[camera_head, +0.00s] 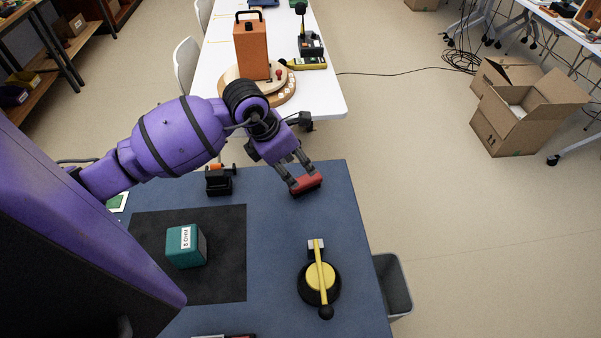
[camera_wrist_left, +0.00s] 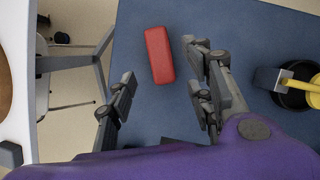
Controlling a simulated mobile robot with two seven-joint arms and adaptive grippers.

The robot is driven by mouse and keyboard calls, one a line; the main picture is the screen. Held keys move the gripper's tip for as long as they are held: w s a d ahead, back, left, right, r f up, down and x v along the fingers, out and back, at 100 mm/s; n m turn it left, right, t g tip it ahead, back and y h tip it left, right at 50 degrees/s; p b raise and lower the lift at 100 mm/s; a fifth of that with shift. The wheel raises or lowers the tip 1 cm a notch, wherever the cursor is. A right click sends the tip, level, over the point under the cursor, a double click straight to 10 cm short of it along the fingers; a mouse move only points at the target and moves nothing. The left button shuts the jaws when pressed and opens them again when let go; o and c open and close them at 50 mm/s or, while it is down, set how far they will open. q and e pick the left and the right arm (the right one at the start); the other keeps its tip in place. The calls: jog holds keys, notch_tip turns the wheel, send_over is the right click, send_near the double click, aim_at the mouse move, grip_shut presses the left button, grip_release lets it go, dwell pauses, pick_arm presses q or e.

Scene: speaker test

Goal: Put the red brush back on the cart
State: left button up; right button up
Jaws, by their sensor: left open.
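The red brush (camera_head: 307,185), a red block with a dark underside, is at the far right corner of a blue-topped surface (camera_head: 345,230). I cannot tell whether this surface is the cart. My left gripper (camera_head: 298,174) is open just above and behind the brush, its fingers partly overlapping it in the head view. In the left wrist view the red brush (camera_wrist_left: 159,55) lies ahead, between the lines of the spread fingers of my left gripper (camera_wrist_left: 160,70), and nothing is gripped. My right gripper is out of view.
A teal box (camera_head: 186,246) stands on a black mat (camera_head: 232,280). A round black-and-yellow device (camera_head: 320,282) is at right, and a small black-and-orange item (camera_head: 219,181) behind. A grey bin (camera_head: 396,285) stands beside the surface. A white table (camera_head: 325,95) with an orange case (camera_head: 251,50) is beyond.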

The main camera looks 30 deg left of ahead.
pick_arm(q)
jog(key=shift+v, duration=1.45)
